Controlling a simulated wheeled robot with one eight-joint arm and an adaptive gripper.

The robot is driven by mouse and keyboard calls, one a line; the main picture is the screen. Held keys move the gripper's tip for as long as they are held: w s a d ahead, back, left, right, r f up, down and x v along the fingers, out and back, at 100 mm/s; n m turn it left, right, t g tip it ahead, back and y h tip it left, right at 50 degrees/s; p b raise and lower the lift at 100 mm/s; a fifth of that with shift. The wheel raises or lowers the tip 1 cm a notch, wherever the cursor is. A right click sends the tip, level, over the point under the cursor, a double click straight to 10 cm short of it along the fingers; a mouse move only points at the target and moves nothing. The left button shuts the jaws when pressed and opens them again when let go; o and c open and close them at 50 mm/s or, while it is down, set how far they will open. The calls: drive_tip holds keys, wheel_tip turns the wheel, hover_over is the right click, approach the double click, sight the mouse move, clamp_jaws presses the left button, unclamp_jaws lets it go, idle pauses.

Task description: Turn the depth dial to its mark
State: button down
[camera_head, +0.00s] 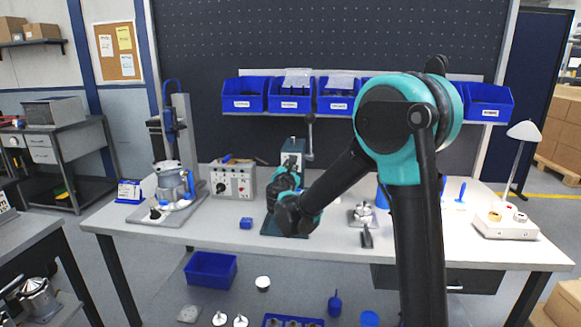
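My gripper is not clearly visible; the dark and teal end of my arm reaches to the middle of the bench, in front of the green press (292,146), and hides whatever lies behind it. I cannot make out the fingers. No dial is clearly identifiable as the depth dial, and no mark can be read. A blue and silver machine (170,182) on a column stand is farther left.
The bench (190,234) is clear along its front left. A small blue block (246,223) lies left of my arm. A silver fixture (362,214) and a white lamp base (505,222) stand to the right. Blue bins (290,101) hang behind. A blue crate (211,269) is below.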

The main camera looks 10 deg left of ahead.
drive_tip(key=shift+d+m, duration=0.1)
drive_tip(key=shift+m, duration=1.2)
drive_tip(key=c, duration=1.6)
unclamp_jaws()
drive_tip(key=s, duration=1.2)
drive_tip(key=shift+a, duration=0.2)
drive_tip(key=shift+f, duration=0.1)
